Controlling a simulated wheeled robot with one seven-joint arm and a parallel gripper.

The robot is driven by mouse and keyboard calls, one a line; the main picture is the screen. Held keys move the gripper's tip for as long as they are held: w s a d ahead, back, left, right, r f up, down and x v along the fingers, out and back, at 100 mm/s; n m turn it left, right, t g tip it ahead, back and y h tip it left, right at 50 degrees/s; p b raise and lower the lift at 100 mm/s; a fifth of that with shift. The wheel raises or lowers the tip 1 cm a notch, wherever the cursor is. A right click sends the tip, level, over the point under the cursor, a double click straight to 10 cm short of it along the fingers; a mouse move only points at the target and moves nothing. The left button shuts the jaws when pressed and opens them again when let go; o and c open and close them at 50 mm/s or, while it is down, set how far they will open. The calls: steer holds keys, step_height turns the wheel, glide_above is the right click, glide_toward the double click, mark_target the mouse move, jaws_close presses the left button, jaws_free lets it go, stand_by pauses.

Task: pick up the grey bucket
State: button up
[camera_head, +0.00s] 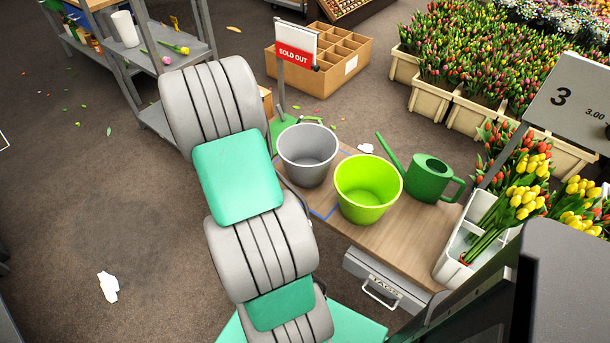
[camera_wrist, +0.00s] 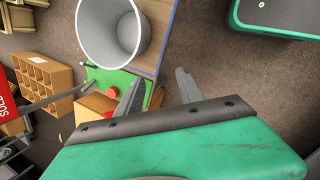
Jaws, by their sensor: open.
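The grey bucket (camera_head: 308,155) stands upright and open-topped on the wooden table, left of a lime green bucket. In the wrist view the grey bucket (camera_wrist: 113,32) is at the top, left of centre, beyond my fingertips. My gripper (camera_wrist: 158,88) is open, with its two fingers apart and nothing between them. The fingers are apart from the bucket. In the head view my arm hides the gripper, and the bucket's left side is close beside the arm.
The lime green bucket (camera_head: 368,189) stands close on the right. A green watering can (camera_head: 431,178) and a white tulip crate (camera_head: 455,262) are farther right on the table (camera_head: 400,232). A sold out sign (camera_head: 295,50) stands behind, near a divided cardboard box (camera_head: 345,68).

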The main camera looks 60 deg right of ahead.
mark_target(302, 165)
steer(key=s+d+f+b, duration=0.1)
steer(key=s+d+f, duration=0.2)
steer(key=d+f, duration=0.1)
steer(key=s+d+f+n+g, duration=0.1)
steer(key=s+d+f, duration=0.2)
steer(key=f, duration=0.3)
steer(key=s+d+f+g+b, duration=0.1)
steer(key=s+d+f, duration=0.2)
steer(key=d+f, duration=0.1)
steer(key=shift+s+d+f+n+b, duration=0.3)
steer(key=shift+s+d+f, duration=0.1)
steer(key=shift+f, duration=0.1)
steer(key=x, duration=0.4)
steer(key=b+x, duration=0.1)
steer(key=x, duration=0.1)
steer(key=shift+w+d+f, duration=0.2)
steer(key=shift+d+f, duration=0.1)
jaws_close()
